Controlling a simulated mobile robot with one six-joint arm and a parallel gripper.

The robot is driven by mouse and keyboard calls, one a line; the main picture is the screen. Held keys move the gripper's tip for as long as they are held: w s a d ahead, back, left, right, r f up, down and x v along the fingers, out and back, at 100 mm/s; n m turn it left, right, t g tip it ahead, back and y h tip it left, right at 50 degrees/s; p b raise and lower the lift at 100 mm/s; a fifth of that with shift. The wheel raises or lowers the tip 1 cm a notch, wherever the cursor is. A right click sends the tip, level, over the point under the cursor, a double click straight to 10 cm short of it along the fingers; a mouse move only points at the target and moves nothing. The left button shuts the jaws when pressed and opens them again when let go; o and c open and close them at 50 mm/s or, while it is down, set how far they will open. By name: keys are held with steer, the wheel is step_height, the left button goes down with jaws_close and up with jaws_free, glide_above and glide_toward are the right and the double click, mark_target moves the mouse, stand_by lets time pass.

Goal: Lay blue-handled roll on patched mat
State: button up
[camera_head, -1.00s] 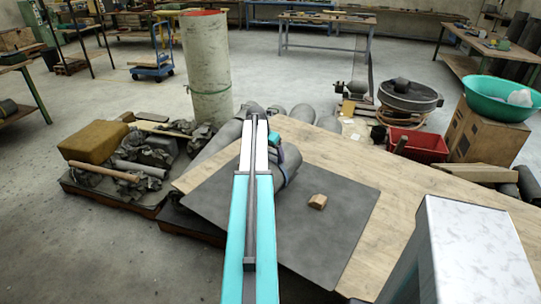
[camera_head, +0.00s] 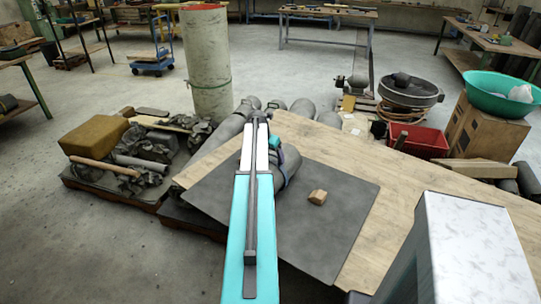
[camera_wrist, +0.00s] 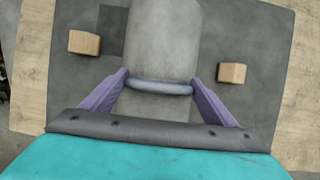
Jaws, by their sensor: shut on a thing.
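A grey roll (camera_head: 288,168) with a blue band is at the middle of the head view, over the dark grey mat (camera_head: 330,225). In the wrist view the roll (camera_wrist: 158,40) runs up the picture, and its blue-grey handle (camera_wrist: 158,87) crosses it between my purple fingers. My gripper (camera_wrist: 159,80) is shut on the handle. The mat (camera_wrist: 65,100) shows a darker square patch (camera_wrist: 112,25), partly hidden by the roll. I cannot tell whether the roll touches the mat. My arm hides part of the roll and mat in the head view.
A wooden block (camera_head: 317,197) lies on the mat right of the roll. The wrist view shows one block (camera_wrist: 84,42) on the left and another (camera_wrist: 232,72) on the right. The mat lies on a wooden board (camera_head: 415,185). Other grey rolls (camera_head: 302,108) lie behind.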

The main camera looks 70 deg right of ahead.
steer(key=shift+d, duration=0.1)
stand_by(0.3)
steer(key=o, duration=1.5)
steer(key=shift+f, duration=0.15)
steer(key=shift+b+v, duration=0.85)
steer(key=shift+v, duration=5.45)
steer(key=shift+f, duration=0.1)
